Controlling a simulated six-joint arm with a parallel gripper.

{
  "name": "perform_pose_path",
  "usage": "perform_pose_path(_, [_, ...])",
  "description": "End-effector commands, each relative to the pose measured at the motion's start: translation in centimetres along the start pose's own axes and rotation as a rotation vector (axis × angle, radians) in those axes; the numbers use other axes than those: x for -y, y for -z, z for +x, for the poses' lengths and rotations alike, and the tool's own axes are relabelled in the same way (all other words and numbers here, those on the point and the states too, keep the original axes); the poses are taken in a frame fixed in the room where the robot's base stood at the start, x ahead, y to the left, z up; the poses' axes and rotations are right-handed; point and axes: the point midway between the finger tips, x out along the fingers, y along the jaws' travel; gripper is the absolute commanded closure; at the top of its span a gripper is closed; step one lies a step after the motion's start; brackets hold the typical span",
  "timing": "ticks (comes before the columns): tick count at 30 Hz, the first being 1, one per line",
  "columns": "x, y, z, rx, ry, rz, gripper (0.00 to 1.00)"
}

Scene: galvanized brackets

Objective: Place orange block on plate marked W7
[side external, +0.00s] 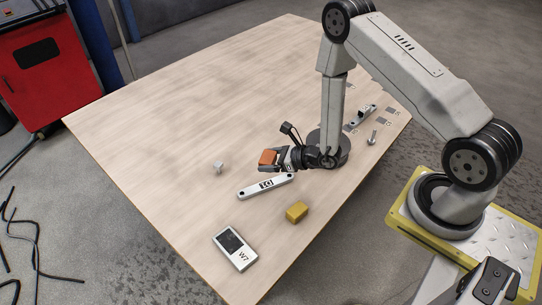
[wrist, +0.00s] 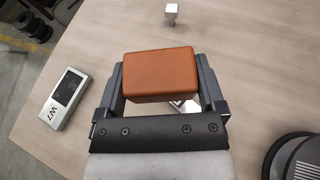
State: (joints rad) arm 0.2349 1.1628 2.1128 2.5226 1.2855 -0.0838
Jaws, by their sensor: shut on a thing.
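The orange block (side external: 267,158) is held between the fingers of my gripper (side external: 275,159), above the table. In the wrist view the orange block (wrist: 159,75) fills the space between the two fingers of my gripper (wrist: 160,82). The plate marked W7 (side external: 245,257) lies flat near the table's front edge, white with a dark square on top. It also shows at the left of the wrist view (wrist: 48,121). My gripper is apart from the plate, behind and to the right of it in the side view.
A grey bracket bar (side external: 250,190) with a printed marker lies between my gripper and the plate. A yellow block (side external: 297,212) sits right of the plate. A small metal piece (side external: 218,168) stands left of my gripper. The table's (side external: 180,110) far left is clear.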

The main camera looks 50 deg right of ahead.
Motion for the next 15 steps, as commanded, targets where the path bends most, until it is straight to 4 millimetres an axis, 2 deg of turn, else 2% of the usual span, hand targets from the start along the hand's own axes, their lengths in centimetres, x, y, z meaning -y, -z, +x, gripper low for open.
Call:
perform_pose_path(1, [-1.7, 0.3, -0.4, -0.002, -0.049, -0.017, 0.80])
perform_pose_path(8, [-9.8, 1.2, -3.2, -0.001, -0.296, -0.120, 0.80])
perform_pose_path(12, [-14.4, 1.6, -5.7, -0.001, -0.447, -0.182, 0.80])
perform_pose_path(15, [-17.2, 1.8, -7.6, 0.000, -0.541, -0.221, 0.80])
